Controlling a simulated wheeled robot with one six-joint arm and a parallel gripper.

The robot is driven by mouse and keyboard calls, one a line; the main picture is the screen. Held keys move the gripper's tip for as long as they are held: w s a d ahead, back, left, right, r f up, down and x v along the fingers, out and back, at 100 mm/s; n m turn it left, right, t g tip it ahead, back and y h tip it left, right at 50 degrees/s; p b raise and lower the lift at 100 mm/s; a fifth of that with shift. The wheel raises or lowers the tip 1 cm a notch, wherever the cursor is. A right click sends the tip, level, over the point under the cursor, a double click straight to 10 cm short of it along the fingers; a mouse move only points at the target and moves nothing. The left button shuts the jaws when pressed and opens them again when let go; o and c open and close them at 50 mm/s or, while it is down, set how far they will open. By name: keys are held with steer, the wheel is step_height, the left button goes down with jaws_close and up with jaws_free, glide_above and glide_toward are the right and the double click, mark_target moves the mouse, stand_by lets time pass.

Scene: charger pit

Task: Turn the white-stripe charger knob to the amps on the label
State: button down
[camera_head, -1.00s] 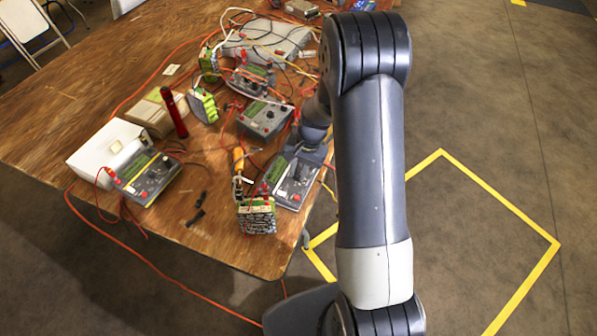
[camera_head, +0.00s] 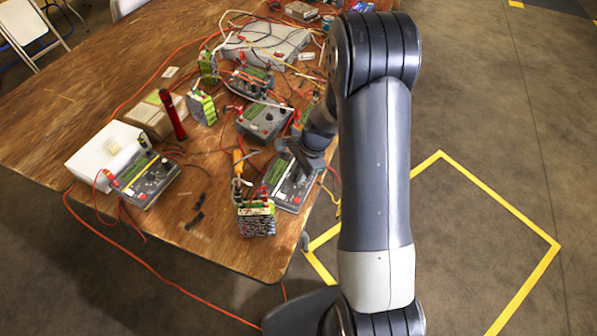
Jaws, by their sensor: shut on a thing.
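A grey charger (camera_head: 283,196) lies at the front right edge of the wooden table. I cannot make out a white stripe or read the amps label. A battery pack with a printed label (camera_head: 256,220) stands at the charger's front left corner, with red and black leads on top.
Another charger (camera_head: 264,121) lies behind, and one with a yellow edge (camera_head: 148,183) is at the left beside a white box (camera_head: 98,156). A red upright tool (camera_head: 172,115) and an orange-handled tool (camera_head: 238,163) are nearby. Loose cables cross the table (camera_head: 215,240).

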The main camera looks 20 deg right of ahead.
steer(key=shift+m, duration=0.3)
steer(key=c, duration=1.3)
jaws_free()
steer(key=w+v, duration=0.1)
steer(key=v, duration=0.9)
steer(key=shift+s+r, duration=0.4)
steer(key=shift+s, duration=0.1)
steer(key=shift+f, duration=0.1)
steer(key=x, duration=1)
steer(key=shift+f, duration=0.3)
steer(key=shift+r, duration=0.1)
